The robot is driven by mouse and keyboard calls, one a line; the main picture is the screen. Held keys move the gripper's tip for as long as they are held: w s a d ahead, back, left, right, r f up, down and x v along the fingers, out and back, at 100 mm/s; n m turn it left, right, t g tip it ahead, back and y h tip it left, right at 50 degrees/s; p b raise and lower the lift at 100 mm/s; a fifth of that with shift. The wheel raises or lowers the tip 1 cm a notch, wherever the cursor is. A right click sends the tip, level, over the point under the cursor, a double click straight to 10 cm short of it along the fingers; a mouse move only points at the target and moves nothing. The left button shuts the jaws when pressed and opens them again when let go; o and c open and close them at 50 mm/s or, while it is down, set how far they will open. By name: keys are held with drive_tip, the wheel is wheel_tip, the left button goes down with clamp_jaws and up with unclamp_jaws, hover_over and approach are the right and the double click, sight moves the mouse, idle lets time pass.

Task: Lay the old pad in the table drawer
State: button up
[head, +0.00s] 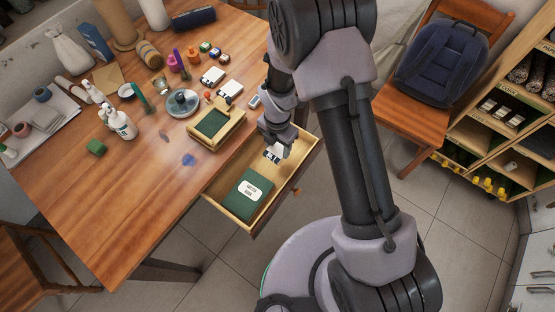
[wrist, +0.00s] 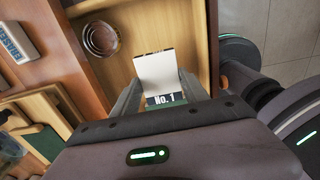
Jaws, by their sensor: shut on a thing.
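My gripper (head: 276,140) is shut on a white pad (head: 274,153) with a dark band, inside the outline of the open table drawer (head: 236,216). In the wrist view the pad (wrist: 156,70) stands out between the fingers of my gripper (wrist: 160,92), and its dark band reads "No. 1". Light wood of the drawer (wrist: 186,22) lies behind it. I cannot tell whether the pad touches the drawer floor. A green book (head: 245,203) with a white label lies in the drawer's near part.
The table (head: 75,190) holds a wooden tray (head: 203,142) with a green inset beside the drawer, two other white pads (head: 213,76), bottles and jars. A chair (head: 410,118) with a backpack stands right.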

sight(277, 156)
wheel_tip(277, 156, down, 6)
drive_tip(key=shift+a+f+b, duration=0.1)
drive_tip(key=shift+f+b, duration=0.1)
drive_tip(key=shift+b, duration=0.8)
drive_tip(key=o, duration=1.4)
